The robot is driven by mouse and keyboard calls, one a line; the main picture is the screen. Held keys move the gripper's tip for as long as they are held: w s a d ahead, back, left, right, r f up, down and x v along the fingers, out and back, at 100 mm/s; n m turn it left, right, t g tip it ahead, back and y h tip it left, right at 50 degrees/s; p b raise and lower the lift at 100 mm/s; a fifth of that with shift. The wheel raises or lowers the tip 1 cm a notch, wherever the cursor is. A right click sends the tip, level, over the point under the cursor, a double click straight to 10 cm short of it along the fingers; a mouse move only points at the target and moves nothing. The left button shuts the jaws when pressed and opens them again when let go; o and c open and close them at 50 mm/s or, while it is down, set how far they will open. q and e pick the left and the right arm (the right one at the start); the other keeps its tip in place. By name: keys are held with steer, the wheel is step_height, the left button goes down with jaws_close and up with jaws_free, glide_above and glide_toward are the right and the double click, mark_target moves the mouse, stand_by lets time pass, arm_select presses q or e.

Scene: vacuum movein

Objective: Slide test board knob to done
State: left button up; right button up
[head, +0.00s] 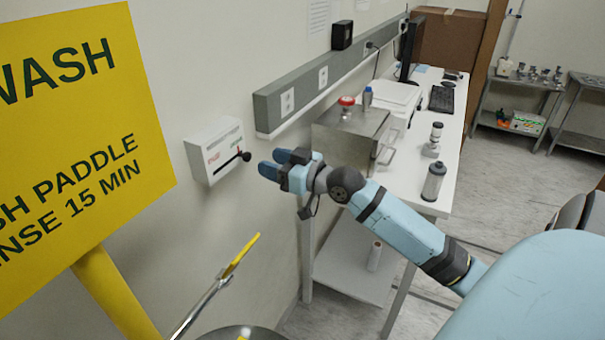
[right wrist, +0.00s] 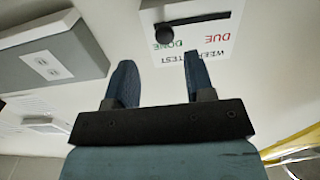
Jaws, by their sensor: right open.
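The test board (head: 208,158) is a white box on the wall, left of centre in the head view. Its black round knob (head: 246,156) sits at the right end of a dark slot. The right wrist view shows the board (right wrist: 200,22) upside down, with red DUE and green DONE lettering. There the knob (right wrist: 164,34) is at the slot's left end, beside DONE. My right gripper (head: 272,163) is open, its blue fingers pointing at the board. In the right wrist view the gripper (right wrist: 160,73) appears empty, with the knob beyond its fingertips. My left gripper is not in view.
A yellow wash sign (head: 85,130) and its post fill the left foreground. A grey socket rail (head: 300,92) runs along the wall right of the board. A metal box (head: 350,135) and bottles stand on the white bench behind my right arm.

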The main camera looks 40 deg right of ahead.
steer(key=b+v, duration=0.1)
steer(key=v, duration=0.7)
steer(key=shift+s, duration=0.2)
steer(key=shift+d, duration=0.15)
steer(key=s+a+f+m+g+h+p, duration=0.1)
steer(key=s+a+f+g+p, duration=0.2)
steer(key=f, duration=0.7)
steer(key=s+a+f+m+h, duration=0.1)
steer(key=s+a+f+h, duration=0.2)
steer(key=f, duration=0.8)
steer(key=s+a+f+g+p, duration=0.1)
steer(key=s+a+f, duration=0.3)
steer(key=a, duration=0.3)
steer(key=s+a+f+n+g+y+p, duration=0.1)
steer(key=s+a+f+g, duration=0.1)
steer(key=s+a+f, duration=0.3)
steer(key=a+f, duration=0.1)
steer(key=a, duration=0.2)
steer(key=shift+s+f, duration=0.2)
steer(key=shift+a, duration=0.1)
